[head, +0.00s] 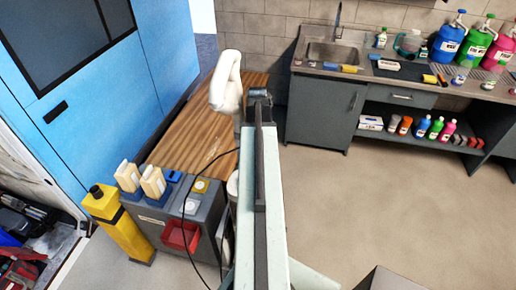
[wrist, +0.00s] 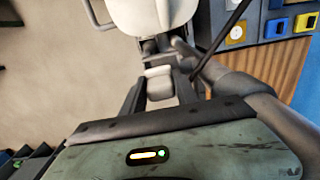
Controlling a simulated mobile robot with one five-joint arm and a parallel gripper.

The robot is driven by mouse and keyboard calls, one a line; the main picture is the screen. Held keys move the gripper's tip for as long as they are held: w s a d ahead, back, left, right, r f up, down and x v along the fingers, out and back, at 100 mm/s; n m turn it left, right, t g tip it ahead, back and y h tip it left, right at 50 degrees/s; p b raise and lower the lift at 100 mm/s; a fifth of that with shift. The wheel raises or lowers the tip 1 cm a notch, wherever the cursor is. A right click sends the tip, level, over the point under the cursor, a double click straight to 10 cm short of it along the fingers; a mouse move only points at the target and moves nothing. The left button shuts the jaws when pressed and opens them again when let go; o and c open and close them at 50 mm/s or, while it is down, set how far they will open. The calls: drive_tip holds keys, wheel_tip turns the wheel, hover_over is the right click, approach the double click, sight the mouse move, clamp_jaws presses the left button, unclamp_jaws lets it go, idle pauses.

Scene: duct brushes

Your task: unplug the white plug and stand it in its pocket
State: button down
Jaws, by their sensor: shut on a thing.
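In the wrist view, my gripper (wrist: 161,62) is shut on a small white block, which looks like the white plug (wrist: 160,88). Its lower end is hard to make out. A black cable (wrist: 218,45) runs close to the right finger. In the head view, my gripper and the plug are hidden behind my own arm, and the cable (head: 172,212) loops down the front of a grey cabinet. A blue pocket (head: 172,175) on the cabinet top looks empty; it also seems to show in the wrist view (wrist: 277,27). Two cream blocks (head: 152,182) stand in blue holders to its left.
A wooden worktop (head: 195,130) lies behind.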

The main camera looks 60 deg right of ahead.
drive_tip(key=shift+w+f, duration=0.1)
idle(0.4)
drive_tip(key=shift+f+b, duration=0.75)
drive_tip(key=shift+b, duration=0.15)
drive_tip(key=shift+s+a+f+b, duration=0.2)
drive_tip(key=shift+s+a+b, duration=0.05)
drive_tip(key=shift+s+b, duration=0.1)
drive_tip(key=shift+a, duration=0.1)
drive_tip(key=shift+w+d+r+p, duration=0.2)
drive_tip(key=shift+w+r+p, duration=0.25)
drive_tip(key=shift+r+p, duration=0.35)
drive_tip(key=shift+s, duration=0.15)
drive_tip(key=shift+d, duration=0.2)
drive_tip(key=shift+f, duration=0.15)
